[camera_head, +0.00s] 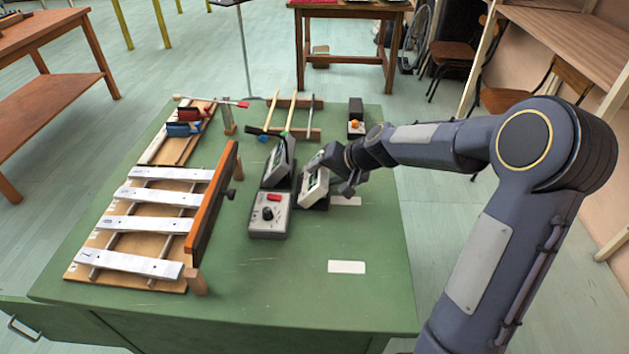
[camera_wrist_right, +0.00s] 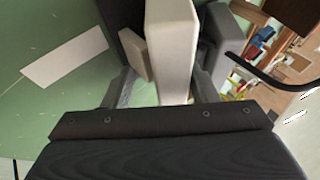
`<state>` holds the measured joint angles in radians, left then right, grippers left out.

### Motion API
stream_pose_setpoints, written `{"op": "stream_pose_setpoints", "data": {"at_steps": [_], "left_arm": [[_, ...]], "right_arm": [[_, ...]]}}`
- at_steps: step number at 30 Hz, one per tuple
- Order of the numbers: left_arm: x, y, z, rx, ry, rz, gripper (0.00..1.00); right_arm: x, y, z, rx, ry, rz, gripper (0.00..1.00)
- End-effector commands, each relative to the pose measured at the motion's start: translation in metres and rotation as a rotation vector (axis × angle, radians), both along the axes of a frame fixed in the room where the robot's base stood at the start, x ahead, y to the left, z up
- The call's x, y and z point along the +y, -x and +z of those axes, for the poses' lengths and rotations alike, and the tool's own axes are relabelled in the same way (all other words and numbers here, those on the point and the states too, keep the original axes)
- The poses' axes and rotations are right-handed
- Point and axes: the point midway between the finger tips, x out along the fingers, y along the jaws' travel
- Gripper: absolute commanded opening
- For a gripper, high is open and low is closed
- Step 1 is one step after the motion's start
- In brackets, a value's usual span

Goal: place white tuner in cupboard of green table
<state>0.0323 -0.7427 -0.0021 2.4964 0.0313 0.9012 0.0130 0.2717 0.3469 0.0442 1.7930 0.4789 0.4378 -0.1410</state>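The white tuner (camera_head: 314,186), a pale box with a small screen, stands tilted on the green table (camera_head: 350,300), right of a similar dark-faced device. My right gripper (camera_head: 340,172) is at its right upper side. In the right wrist view, the white tuner (camera_wrist_right: 170,45) lies between the two fingers of the right gripper (camera_wrist_right: 163,88). A gap shows beside the left finger, so the fingers look open around it. A green panel with a handle (camera_head: 22,328) juts out at the table's front left; the cupboard's inside is hidden. My left gripper is not in view.
A similar device (camera_head: 279,160) stands behind left. A metallophone (camera_head: 140,225) fills the table's left side. A white card (camera_head: 346,267) lies on the mostly clear right front.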

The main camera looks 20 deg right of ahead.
Motion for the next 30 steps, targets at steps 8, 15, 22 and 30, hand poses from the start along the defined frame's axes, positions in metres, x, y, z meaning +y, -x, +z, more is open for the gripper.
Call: {"op": "stream_pose_setpoints", "data": {"at_steps": [8, 15, 22, 30], "left_arm": [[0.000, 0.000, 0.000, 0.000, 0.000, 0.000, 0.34], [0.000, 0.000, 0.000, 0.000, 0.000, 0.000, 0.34], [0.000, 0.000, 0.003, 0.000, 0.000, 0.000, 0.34], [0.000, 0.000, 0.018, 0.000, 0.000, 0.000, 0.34]], "right_arm": [[0.000, 0.000, 0.000, 0.001, 0.000, 0.001, 0.16], [0.000, 0.000, 0.000, 0.000, -0.002, 0.000, 0.00], [0.000, 0.000, 0.002, 0.002, -0.001, 0.002, 0.00], [0.001, -0.002, 0.022, 0.002, -0.003, 0.003, 0.00]]}}
